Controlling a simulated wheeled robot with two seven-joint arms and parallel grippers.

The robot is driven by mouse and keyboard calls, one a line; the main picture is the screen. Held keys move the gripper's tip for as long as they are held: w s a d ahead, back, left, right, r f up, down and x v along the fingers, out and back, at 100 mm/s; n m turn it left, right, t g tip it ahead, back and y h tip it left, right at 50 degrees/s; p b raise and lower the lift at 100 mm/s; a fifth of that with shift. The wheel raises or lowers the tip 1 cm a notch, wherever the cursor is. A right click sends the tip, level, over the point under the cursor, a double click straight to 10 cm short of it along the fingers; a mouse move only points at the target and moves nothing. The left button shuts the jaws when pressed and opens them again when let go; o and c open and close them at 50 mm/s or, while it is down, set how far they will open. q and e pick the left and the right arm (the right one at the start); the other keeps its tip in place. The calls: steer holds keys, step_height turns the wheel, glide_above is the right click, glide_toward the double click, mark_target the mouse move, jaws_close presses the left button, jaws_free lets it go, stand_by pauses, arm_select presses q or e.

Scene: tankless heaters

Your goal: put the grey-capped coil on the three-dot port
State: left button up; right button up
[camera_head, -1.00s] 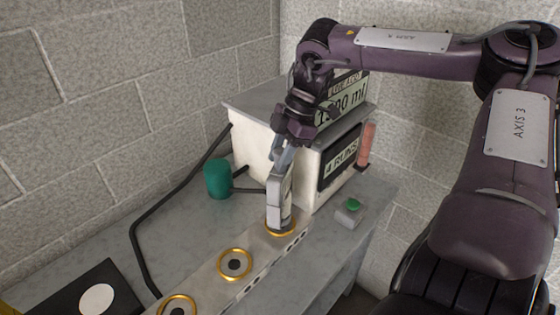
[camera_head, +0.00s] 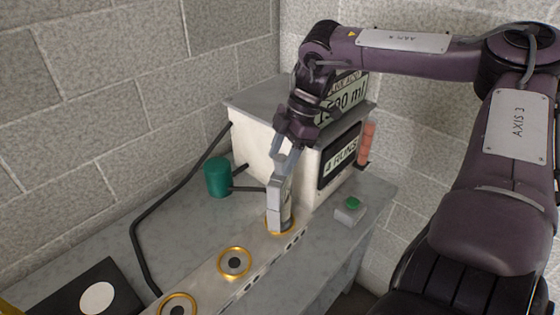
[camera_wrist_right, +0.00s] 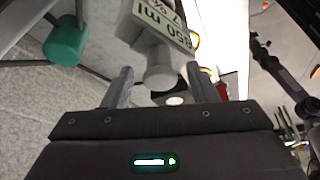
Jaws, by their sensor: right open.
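The grey-capped coil (camera_head: 286,212) stands on the farthest gold-ringed port (camera_head: 281,229) of the pale strip, about upright. Small dark dots beside this port look like three. My right gripper (camera_head: 280,190) is open around the coil's upper part from above, and one finger hides much of it. In the right wrist view the coil's grey cap (camera_wrist_right: 160,72) lies between my two spread fingers (camera_wrist_right: 160,88), with gaps on both sides. A printed label (camera_wrist_right: 160,22) shows beyond the cap. My left gripper is not in view.
A white heater box (camera_head: 255,140) with displays stands close behind my right gripper. A green cylinder (camera_head: 218,178) and black hose are left of it, a green button (camera_head: 353,203) right. The strip's middle port (camera_head: 235,262) and nearest port (camera_head: 178,307) are empty.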

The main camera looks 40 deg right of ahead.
steer(key=v, duration=1)
steer(key=shift+r+b, duration=0.15)
steer(key=shift+b, duration=0.15)
